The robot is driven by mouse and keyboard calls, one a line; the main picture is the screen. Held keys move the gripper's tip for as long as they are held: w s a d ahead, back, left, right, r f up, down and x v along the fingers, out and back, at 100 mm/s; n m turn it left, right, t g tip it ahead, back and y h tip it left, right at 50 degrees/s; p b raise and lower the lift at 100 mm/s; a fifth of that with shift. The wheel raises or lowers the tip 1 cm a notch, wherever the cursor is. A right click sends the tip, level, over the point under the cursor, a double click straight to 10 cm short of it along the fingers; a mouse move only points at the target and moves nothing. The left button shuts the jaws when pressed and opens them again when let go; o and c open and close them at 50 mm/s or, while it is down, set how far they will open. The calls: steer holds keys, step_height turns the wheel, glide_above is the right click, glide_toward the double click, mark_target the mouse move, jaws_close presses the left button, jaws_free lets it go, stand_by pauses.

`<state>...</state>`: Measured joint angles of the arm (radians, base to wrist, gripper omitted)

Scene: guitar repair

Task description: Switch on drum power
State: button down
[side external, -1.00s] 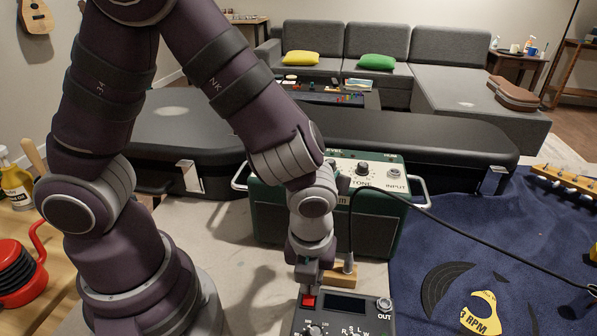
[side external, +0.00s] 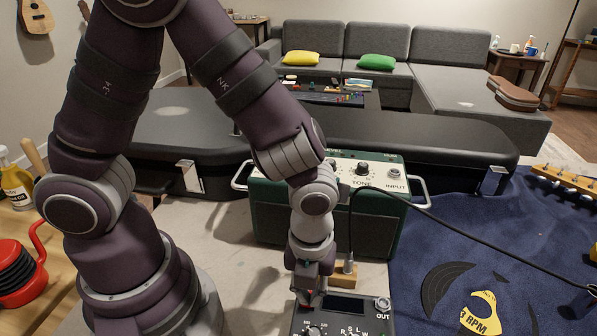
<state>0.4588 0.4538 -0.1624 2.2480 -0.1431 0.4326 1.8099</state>
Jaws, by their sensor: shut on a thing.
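The drum machine (side external: 345,325) is a dark box at the bottom edge, cut off by the frame. It has a dark display (side external: 345,305), knobs and an "OUT" jack (side external: 382,304). Its red power switch (side external: 306,293) is at the top left of the panel and is mostly covered by my gripper. My gripper (side external: 312,298) points down at this corner, its fingertips at the switch and shut on it. The fingers hide the exact contact and the switch's position.
A green amplifier (side external: 325,220) stands just behind the drum machine. A red coiled item (side external: 18,270) and a yellow bottle (side external: 15,185) are at left.

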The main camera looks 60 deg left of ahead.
steer(key=shift+s, duration=0.15)
step_height(320, 180, up, 14)
steer(key=s+d, duration=0.1)
steer(key=shift+s+d, duration=0.2)
steer(key=shift+d, duration=0.1)
steer(key=shift+w+a+r+t+y, duration=0.2)
steer(key=shift+w+a+t+y, duration=0.2)
steer(key=shift+a+y, duration=0.1)
steer(key=f, duration=0.4)
steer(key=w+a+f, duration=0.1)
steer(key=f, duration=0.9)
steer(key=shift+w+a, duration=0.25)
steer(key=shift+a, duration=0.05)
